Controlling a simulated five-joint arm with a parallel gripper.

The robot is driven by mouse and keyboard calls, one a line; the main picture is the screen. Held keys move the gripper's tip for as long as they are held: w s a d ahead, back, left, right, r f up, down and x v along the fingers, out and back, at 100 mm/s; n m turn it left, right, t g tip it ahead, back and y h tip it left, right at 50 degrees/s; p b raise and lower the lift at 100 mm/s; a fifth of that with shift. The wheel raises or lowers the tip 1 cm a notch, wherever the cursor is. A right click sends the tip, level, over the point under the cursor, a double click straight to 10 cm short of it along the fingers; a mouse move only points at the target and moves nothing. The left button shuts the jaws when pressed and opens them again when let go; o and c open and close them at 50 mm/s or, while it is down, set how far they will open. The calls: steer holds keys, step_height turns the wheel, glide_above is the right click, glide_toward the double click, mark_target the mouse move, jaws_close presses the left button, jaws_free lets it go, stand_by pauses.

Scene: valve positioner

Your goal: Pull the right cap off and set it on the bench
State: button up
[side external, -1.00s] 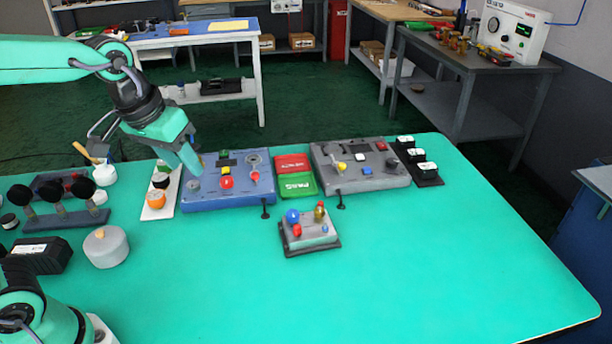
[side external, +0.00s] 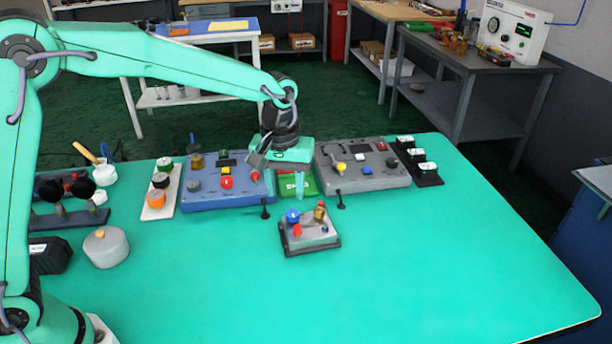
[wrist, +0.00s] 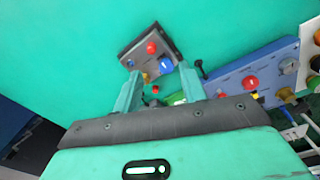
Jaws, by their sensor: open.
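The valve positioner, a small grey box on a dark base (side external: 311,241), stands on the green bench in the side view. It carries a blue cap (side external: 292,216), a red cap (side external: 297,230), a brass fitting (side external: 319,213) and a small blue knob (side external: 325,229). In the wrist view the blue cap (wrist: 166,66) and red cap (wrist: 152,47) show beyond my fingers. My gripper (side external: 299,187) is open and empty, pointing down above and behind the box. In the wrist view its two fingers (wrist: 160,82) stand apart, with the brass fitting (wrist: 146,78) between them in the picture.
A blue control panel (side external: 210,196) stands left behind the box, and a grey one (side external: 375,180) right behind it. Two small black stands (side external: 265,209) flank the space behind the box. A grey round pot (side external: 106,248) is at left. The bench is clear in front and at right.

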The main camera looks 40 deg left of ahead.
mark_target(297, 227)
steer(key=shift+w+d+f, duration=0.35)
steer(key=shift+d+f, duration=0.1)
steer(key=shift+f, duration=0.25)
steer(key=shift+w+d+f, duration=0.3)
steer(key=shift+d+f, duration=0.15)
steer(key=shift+f, duration=0.2)
steer(key=shift+f, duration=0.1)
steer(key=shift+f, duration=3.75)
jaws_close()
